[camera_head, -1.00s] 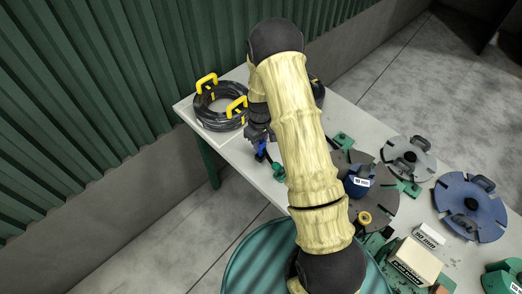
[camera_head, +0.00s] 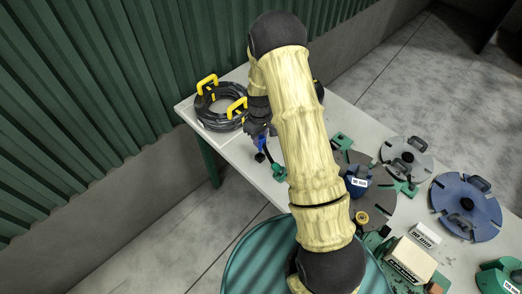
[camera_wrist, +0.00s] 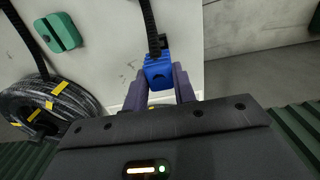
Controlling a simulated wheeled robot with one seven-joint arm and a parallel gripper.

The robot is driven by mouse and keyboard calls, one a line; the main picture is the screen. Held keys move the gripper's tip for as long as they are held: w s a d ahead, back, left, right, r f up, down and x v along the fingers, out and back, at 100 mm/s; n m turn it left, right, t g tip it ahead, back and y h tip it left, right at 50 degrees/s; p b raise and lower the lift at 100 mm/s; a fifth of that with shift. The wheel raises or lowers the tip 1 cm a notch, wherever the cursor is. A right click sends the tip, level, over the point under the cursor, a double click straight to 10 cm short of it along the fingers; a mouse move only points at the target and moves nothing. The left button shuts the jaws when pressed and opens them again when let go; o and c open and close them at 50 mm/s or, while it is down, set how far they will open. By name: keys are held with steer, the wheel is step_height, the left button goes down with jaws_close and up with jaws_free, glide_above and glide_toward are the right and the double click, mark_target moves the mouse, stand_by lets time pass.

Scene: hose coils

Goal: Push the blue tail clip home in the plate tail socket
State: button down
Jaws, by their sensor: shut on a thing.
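My gripper (camera_wrist: 160,88) is shut on the blue tail clip (camera_wrist: 157,70), which sits between its purple fingertips. A black hose tail (camera_wrist: 150,20) runs from the clip to the top of the wrist view. In the head view the clip (camera_head: 262,143) shows as a small blue patch left of my arm, above the table's left edge. A green slotted block (camera_wrist: 61,33) lies on the table at the upper left of the wrist view, apart from the clip. Green blocks (camera_head: 279,172) also stand by the dark grey plate (camera_head: 378,207). I cannot tell which is the tail socket.
A black hose coil (camera_head: 207,118) with yellow handles lies at the table's far left corner. A grey disc (camera_head: 395,153), a blue disc (camera_head: 452,207) and a cream box (camera_head: 412,262) stand to the right. My arm hides the table's middle. A green corrugated wall (camera_head: 90,90) runs along the left.

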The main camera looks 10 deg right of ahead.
steer(key=shift+r+p, duration=0.95)
steer(key=shift+r, duration=1)
steer(key=shift+r, duration=0.45)
steer(key=shift+s, duration=0.1)
steer(key=s+d+m+b, duration=0.3)
steer(key=s+d+m, duration=0.3)
steer(key=s, duration=0.5)
steer(key=s+d+m+b, duration=0.4)
steer(key=s+m, duration=0.3)
steer(key=s, duration=0.4)
steer(key=shift+s+d+f, duration=0.2)
steer(key=shift+s+d, duration=0.05)
steer(key=shift+d, duration=0.65)
steer(key=b, duration=0.2)
steer(key=m+b, duration=0.1)
steer(key=b, duration=0.1)
steer(key=shift+s+d, duration=0.2)
steer(key=shift+d, duration=0.05)
steer(key=s+b, duration=0.1)
steer(key=b, duration=0.4)
steer(key=shift+s+d+m, duration=0.1)
steer(key=shift+s+m, duration=0.1)
steer(key=shift+m, duration=0.1)
